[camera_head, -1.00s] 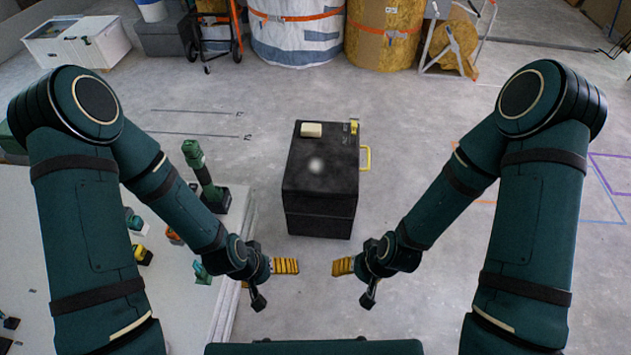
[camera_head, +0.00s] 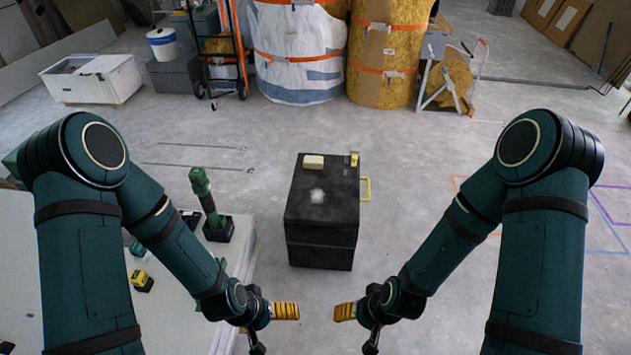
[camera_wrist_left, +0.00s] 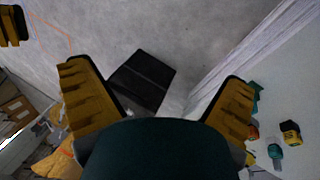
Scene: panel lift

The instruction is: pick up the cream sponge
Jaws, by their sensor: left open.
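The cream sponge (camera_head: 313,161) is a small pale block lying on the far left part of a black box's top (camera_head: 325,177). My left gripper (camera_head: 285,311) is open and empty, in front of the box and well apart from the sponge. Its two yellow fingers stand wide apart in the left wrist view (camera_wrist_left: 155,105), where the black box (camera_wrist_left: 142,80) shows between them; I cannot make out the sponge there. My right gripper (camera_head: 345,312) faces the left one across a gap, apart from the box; its jaw opening cannot be made out.
The box has a yellow handle (camera_head: 367,189) on its right side and a small yellow item (camera_head: 354,159) at its far right corner. A pale table (camera_head: 185,305) with several tools stands at left. The floor around the box is clear.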

